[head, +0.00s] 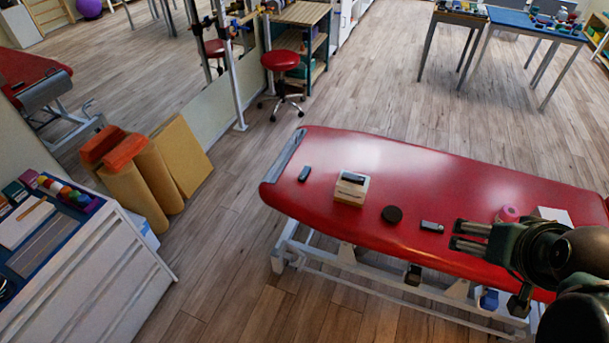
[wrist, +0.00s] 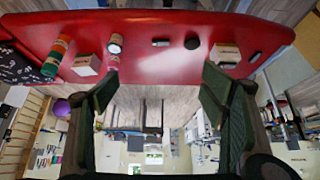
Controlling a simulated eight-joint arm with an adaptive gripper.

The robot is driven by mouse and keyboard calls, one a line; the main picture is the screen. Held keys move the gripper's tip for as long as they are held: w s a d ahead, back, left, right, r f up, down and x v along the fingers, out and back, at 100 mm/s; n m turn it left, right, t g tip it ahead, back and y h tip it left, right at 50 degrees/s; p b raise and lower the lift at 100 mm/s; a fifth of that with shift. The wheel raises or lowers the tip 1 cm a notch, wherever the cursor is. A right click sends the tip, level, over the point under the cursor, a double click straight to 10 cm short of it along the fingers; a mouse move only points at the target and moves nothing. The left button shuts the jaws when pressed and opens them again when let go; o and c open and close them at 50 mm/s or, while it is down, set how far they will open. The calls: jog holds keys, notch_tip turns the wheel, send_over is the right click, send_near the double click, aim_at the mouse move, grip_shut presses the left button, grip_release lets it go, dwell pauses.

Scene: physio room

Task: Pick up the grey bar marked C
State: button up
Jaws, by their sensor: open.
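Several small dark grey bars are on the red treatment table (head: 450,175); no letter is readable, so I cannot tell which is marked C. One bar (head: 432,226) lies flat near the front edge, and shows in the wrist view (wrist: 160,42). Another bar (head: 304,173) lies near the table's left end, at right in the wrist view (wrist: 255,57). A third dark bar (head: 352,178) rests on a pale box (head: 348,194). My gripper (head: 466,236) is open and empty, near the front edge, right of the first bar. Its fingers (wrist: 160,78) are wide apart.
A black disc (head: 392,214) lies between the box and the first bar. A pink roll (head: 508,213) and a white item (head: 553,215) are near my gripper. A green roll (wrist: 52,62) shows in the wrist view. The table's back middle is clear.

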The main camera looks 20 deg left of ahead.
jog(key=shift+w, duration=0.1)
jog(key=w+a+r+n+g+y, duration=0.1)
jog(key=w+a+r+n, duration=0.15)
jog(key=w+a, duration=0.4)
jog(key=w+a+r+n+g, duration=0.1)
jog(key=w+a+r+n, duration=0.15)
jog(key=w, duration=0.75)
jog(key=w+a+f+n+g, duration=0.1)
jog(key=w+a+f+n, duration=0.15)
jog(key=w+a, duration=0.45)
jog(key=w+a+f+n+g, duration=0.1)
jog(key=w+a+f+n, duration=0.15)
jog(key=w+a, duration=0.5)
jog(key=w+a+f+n+g, duration=0.1)
jog(key=w+a+f+n, duration=0.1)
jog(key=w+a+f, duration=0.45)
jog(key=w+a+f+n+g, duration=0.1)
jog(key=w+a+f+n, duration=0.15)
jog(key=a+f, duration=0.6)
jog(key=a+f+n, duration=0.1)
jog(key=a+f, duration=0.5)
jog(key=w+a+f+n, duration=0.1)
jog(key=a+f, duration=0.5)
jog(key=a+f+n+g+h+b, duration=0.1)
jog(key=a+f, duration=0.4)
jog(key=a, duration=0.1)
jog(key=shift+w+a+f+n, duration=0.1)
jog(key=shift+w+f+n, duration=0.2)
jog(key=shift+f+n, duration=0.1)
